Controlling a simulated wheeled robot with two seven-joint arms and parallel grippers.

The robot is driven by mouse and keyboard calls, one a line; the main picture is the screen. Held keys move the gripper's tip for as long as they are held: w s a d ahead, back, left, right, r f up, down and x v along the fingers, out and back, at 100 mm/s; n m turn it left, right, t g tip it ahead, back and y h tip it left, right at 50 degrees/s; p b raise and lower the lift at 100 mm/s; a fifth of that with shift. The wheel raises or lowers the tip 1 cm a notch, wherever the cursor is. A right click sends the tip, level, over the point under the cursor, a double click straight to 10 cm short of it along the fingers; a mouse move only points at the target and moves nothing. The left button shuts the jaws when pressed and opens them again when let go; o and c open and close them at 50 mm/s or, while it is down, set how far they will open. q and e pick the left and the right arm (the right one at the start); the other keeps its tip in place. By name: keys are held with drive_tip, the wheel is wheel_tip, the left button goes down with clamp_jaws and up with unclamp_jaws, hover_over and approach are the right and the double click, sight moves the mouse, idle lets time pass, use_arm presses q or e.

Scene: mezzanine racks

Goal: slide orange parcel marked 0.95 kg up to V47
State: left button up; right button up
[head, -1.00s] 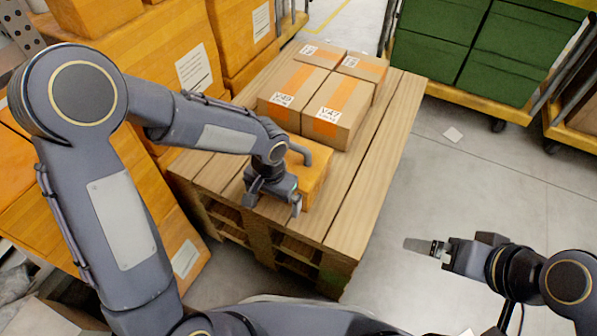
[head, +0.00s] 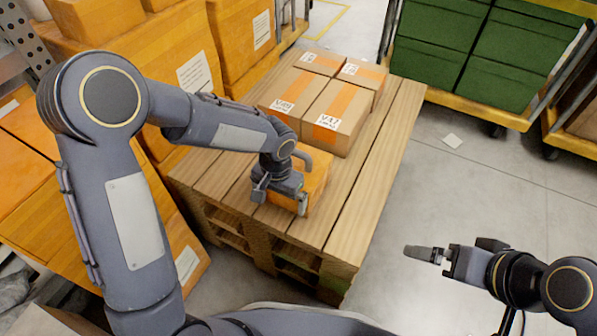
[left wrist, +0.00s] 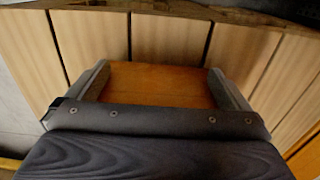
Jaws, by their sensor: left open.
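The orange parcel (head: 318,179) lies on the wooden pallet (head: 375,190), in front of the strapped cartons. Its weight mark is not visible. My left gripper (head: 284,186) is open at the parcel, partly covering it. In the left wrist view the fingers (left wrist: 157,82) stand on either side of the parcel (left wrist: 155,84); I cannot tell whether they touch it. The front right carton (head: 338,112) appears to be V47, though its label is blurred. It stands just behind the parcel. My right gripper (head: 428,253) is over the floor, away from the pallet; its opening is unclear.
Another labelled carton (head: 284,98) stands left of V47, with two more cartons behind. Large orange boxes (head: 180,62) crowd the pallet's left side. Green crates (head: 440,45) stand on a cart at the back right. The pallet's right strip and the floor beside it are clear.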

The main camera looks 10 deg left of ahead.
use_arm(q)
drive_tip(key=shift+w+d+p, duration=0.2)
drive_tip(key=shift+w+d, duration=0.1)
drive_tip(key=shift+w, duration=0.5)
drive_tip(key=shift+w+d+p, duration=0.15)
drive_tip(key=shift+w+d, duration=0.15)
drive_tip(key=shift+w, duration=0.55)
drive_tip(key=shift+w+d+p, duration=0.2)
drive_tip(key=shift+w+d, duration=0.1)
drive_tip(key=shift+w, duration=0.5)
drive_tip(key=shift+w+d+p, duration=0.15)
drive_tip(key=shift+w+d, duration=0.1)
drive_tip(key=shift+w, duration=0.35)
drive_tip(key=shift+w+d+p, duration=0.15)
drive_tip(key=shift+w+d, duration=0.05)
drive_tip(key=shift+w, duration=0.4)
drive_tip(key=shift+s, duration=0.1)
drive_tip(key=shift+s+a, duration=0.3)
drive_tip(key=shift+s, duration=0.4)
drive_tip(key=shift+s+a, duration=0.25)
drive_tip(key=shift+s, duration=0.4)
wheel_tip(320, 180, up, 13)
drive_tip(key=p, duration=1)
drive_tip(key=shift+r, duration=0.1)
